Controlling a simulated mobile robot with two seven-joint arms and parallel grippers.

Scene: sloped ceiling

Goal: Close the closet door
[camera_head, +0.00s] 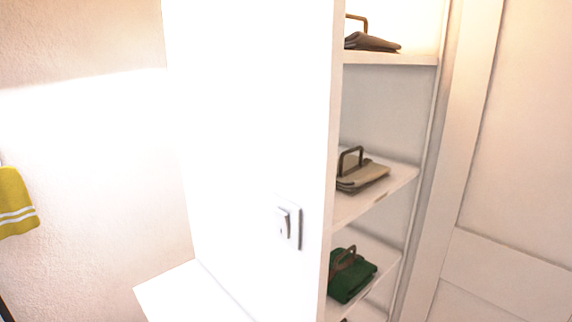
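The closet (382,110) stands in the right half of the head view, with its shelves (371,203) uncovered. A white panelled door (515,170) fills the right edge of the view; I see no handle on it, and its lower part is cut off by the frame. I cannot tell whether it is the closet's own door or how far it is swung. Neither of my grippers shows in the view.
Folded clothes (361,175) lie on the shelves. A white ledge (190,292) juts out at the bottom. A yellow towel (14,203) hangs at far left.

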